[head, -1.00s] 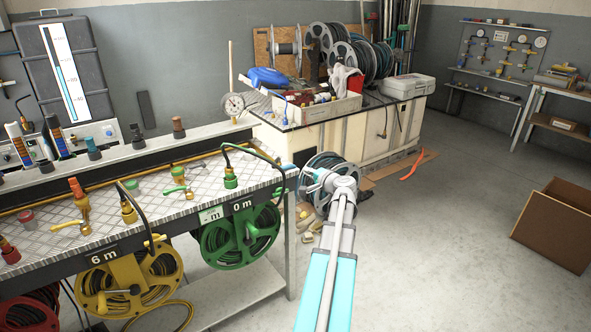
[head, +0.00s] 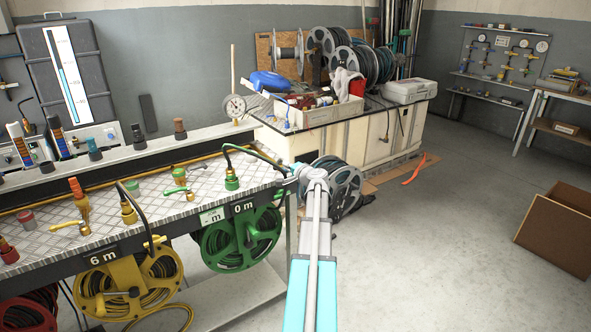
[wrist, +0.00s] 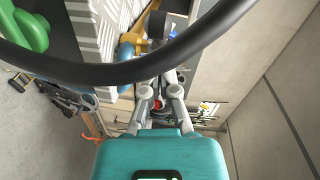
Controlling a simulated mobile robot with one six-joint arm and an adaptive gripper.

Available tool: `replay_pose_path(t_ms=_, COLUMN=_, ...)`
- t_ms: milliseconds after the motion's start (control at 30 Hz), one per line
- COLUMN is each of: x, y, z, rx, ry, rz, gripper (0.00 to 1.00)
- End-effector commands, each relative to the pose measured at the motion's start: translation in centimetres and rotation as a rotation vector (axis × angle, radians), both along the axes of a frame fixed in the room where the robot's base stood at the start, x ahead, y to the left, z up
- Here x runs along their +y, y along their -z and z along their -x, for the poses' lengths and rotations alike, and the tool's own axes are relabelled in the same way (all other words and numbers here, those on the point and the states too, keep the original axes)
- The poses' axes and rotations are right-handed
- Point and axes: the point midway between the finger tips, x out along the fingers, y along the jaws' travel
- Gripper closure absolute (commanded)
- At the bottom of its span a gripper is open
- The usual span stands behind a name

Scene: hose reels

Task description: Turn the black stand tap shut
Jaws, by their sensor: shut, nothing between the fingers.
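My gripper (head: 289,171) is at the right end of the bench, by the end of a hose, at the end of my outstretched arm. In the wrist view my gripper (wrist: 158,108) is shut, with nothing held. Beyond its fingers in the wrist view is a brass-coloured fitting (wrist: 131,40) with a dark cylindrical part (wrist: 158,24) beside it. I cannot tell whether this is the black stand tap, nor which way its handle points. In the head view no black stand tap shows clearly; my gripper covers that bench corner.
A dark hose (wrist: 150,72) arcs across the wrist view in front of the fingers. The bench (head: 150,195) carries a green fitting (head: 231,180) and a yellow tap (head: 128,212). Green (head: 215,245) and yellow (head: 95,285) reels hang below.

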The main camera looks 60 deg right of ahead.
Motion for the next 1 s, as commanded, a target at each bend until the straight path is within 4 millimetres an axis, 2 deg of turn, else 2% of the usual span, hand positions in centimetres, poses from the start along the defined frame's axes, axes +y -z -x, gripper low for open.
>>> replay_pose_path(t_ms=300, x=0.46, y=0.26, z=-1.17, rx=0.0, ry=0.001, rz=0.0, gripper=1.0)
replay_pose_path(t_ms=733, x=0.41, y=0.25, z=-1.06, rx=0.0, ry=0.006, rz=0.0, gripper=1.0)
replay_pose_path(t_ms=1000, x=-0.04, y=0.24, z=-0.33, rx=0.0, ry=0.05, rz=-0.001, gripper=1.0)
